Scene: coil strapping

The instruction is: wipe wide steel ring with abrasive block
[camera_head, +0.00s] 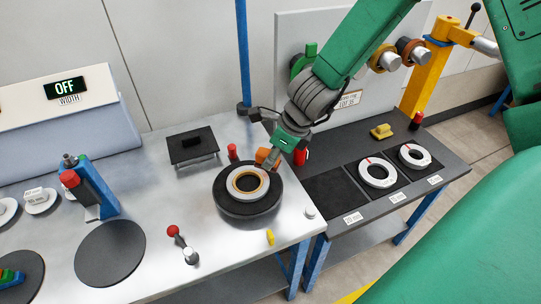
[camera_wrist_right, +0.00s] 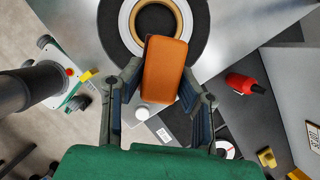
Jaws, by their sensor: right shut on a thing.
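The steel ring (camera_head: 238,188), pale with a brown inner edge, lies flat on a round black pad (camera_head: 232,209) on the bench. My right gripper (camera_head: 273,160) is shut on the orange abrasive block (camera_head: 262,155) at the ring's far right edge. In the right wrist view the block (camera_wrist_right: 165,70) sits between the two fingers of the gripper (camera_wrist_right: 160,85) and covers part of the ring (camera_wrist_right: 127,22). I cannot tell whether the block touches the ring. My left gripper is not in view.
Two white rings (camera_head: 365,180) (camera_head: 414,165) lie on the dark side table (camera_head: 440,170). A red-topped blue post (camera_head: 98,190), a red-knobbed lever (camera_head: 173,231) and a black-topped stand (camera_head: 191,147) are on the bench. A red bottle (camera_wrist_right: 243,83) is near the gripper.

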